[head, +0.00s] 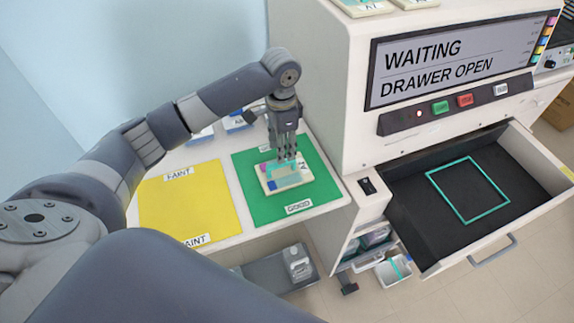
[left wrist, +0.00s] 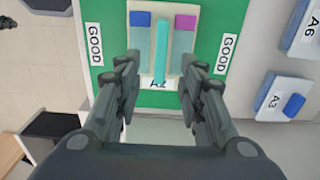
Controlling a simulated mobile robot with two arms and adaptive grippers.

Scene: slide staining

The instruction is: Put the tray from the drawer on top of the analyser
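A small cream tray (head: 291,182) lies on the green GOOD mat (head: 245,205). In the left wrist view the tray (left wrist: 145,42) has blue and magenta tabs, a raised teal bar and a partly hidden label. My left gripper (head: 287,158) points down at the tray. In the left wrist view its fingers (left wrist: 158,78) are apart, either side of the teal bar, with gaps to it. The drawer (head: 410,215) is open, with only a teal square outline inside. The white analyser (head: 330,75) carries labelled trays on top (head: 365,7), cut by the picture edge. My right gripper is not in view.
A yellow FAINT mat (head: 185,205) lies bare left of the green one. Blue-and-white labelled pieces stand behind, including A3 (left wrist: 282,97) and A6 (left wrist: 305,40). The analyser's screen (head: 450,60) reads WAITING, DRAWER OPEN. The drawer juts out right of the table. A bottle (head: 298,262) stands below.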

